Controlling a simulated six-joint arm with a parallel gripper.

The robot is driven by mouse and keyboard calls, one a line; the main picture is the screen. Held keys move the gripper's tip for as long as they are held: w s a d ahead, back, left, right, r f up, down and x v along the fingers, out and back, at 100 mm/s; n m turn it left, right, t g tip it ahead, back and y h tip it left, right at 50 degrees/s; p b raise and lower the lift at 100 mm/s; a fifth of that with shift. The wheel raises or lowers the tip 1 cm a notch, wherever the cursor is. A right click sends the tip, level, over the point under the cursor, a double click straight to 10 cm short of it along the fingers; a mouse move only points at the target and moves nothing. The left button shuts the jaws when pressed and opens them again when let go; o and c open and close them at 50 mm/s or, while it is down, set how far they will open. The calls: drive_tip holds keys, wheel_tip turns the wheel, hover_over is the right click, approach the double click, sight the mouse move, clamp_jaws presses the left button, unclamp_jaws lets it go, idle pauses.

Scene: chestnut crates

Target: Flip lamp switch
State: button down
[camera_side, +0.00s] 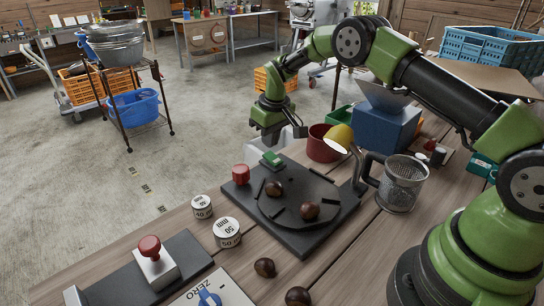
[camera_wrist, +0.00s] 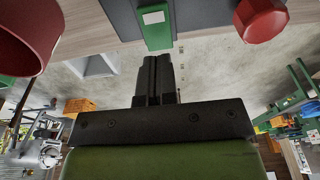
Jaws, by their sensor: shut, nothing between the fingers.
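A small lamp with a yellow shade (camera_side: 340,137) stands at the back right corner of a dark base plate (camera_side: 303,240); its shade opening looks bright. A green switch-like block with a pale patch (camera_side: 271,160) sits at the plate's far edge, and also shows in the wrist view (camera_wrist: 154,27). I cannot tell for certain that it is the lamp's switch. My gripper (camera_side: 272,141) is above and just beyond this block. In the wrist view my gripper (camera_wrist: 160,62) has its dark fingers together, empty, with their tips just below the green block in the picture.
A red knob (camera_side: 240,174) stands at the plate's left corner, and a red pot (camera_side: 322,147) stands behind the plate. Chestnuts (camera_side: 274,188) lie on the round disc. A wire-mesh cup (camera_side: 402,182) is at right. White cylinders marked mm (camera_side: 227,233) stand left.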

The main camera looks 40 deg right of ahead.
sight(269, 155)
drive_tip(key=shift+f, duration=1.55)
idle(0.8)
drive_tip(key=shift+r, duration=3.55)
